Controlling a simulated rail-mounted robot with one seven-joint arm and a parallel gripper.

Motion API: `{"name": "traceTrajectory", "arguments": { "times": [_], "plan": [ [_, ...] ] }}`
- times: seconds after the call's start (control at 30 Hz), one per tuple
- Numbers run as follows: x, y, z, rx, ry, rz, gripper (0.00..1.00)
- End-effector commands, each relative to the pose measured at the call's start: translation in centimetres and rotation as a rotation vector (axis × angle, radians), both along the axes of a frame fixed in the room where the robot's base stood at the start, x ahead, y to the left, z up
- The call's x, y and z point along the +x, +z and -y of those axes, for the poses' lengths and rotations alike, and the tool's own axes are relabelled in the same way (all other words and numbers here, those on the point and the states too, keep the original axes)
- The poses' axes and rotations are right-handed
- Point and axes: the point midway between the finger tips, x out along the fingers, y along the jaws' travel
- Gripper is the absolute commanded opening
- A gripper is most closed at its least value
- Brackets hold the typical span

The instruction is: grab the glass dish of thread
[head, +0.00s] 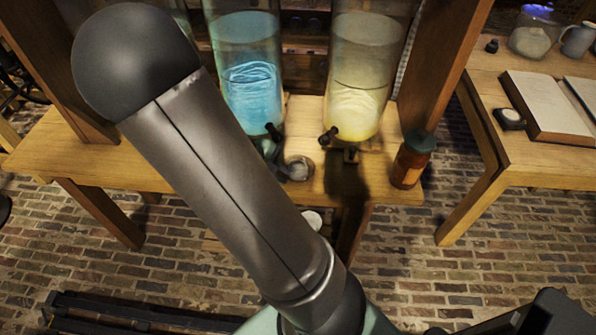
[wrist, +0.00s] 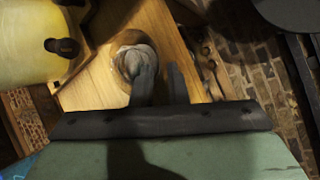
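The glass dish of thread (head: 299,167) is small and round, holding a pale grey coil. It sits on the wooden table near its front edge, below and between two big jars. In the wrist view the dish (wrist: 131,60) is just beyond my gripper (wrist: 161,72). The two dark fingers stand apart with a narrow gap and nothing visible between them. The left finger overlaps the dish's lower right part; I cannot tell whether it touches. In the head view my arm hides most of the gripper.
A blue-filled jar (head: 252,85) and a yellow-filled jar (head: 358,95), both with dark taps, stand behind the dish. A brown bottle (head: 409,165) with a green cap stands at the table's right end. Another table (head: 540,150) with a book is at right.

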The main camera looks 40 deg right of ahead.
Motion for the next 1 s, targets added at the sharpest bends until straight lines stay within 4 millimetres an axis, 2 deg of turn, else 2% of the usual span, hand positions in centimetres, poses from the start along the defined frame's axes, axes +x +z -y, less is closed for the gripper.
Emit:
{"name": "traceTrajectory", "arguments": {
  "times": [0.1,0.27,0.5,0.57,1.0],
  "plan": [
    [-0.4,-1.7,1.2,-0.002,-0.002,-0.004,0.13],
    [-0.6,-2.8,2.0,-0.001,-0.001,-0.002,0.13],
    [-0.6,-2.8,2.0,0.0,0.0,0.0,0.13],
    [-0.6,-2.8,2.0,0.0,0.0,0.0,0.0],
    [-0.6,-2.5,2.0,0.001,-0.001,0.001,0.0]
  ]
}}
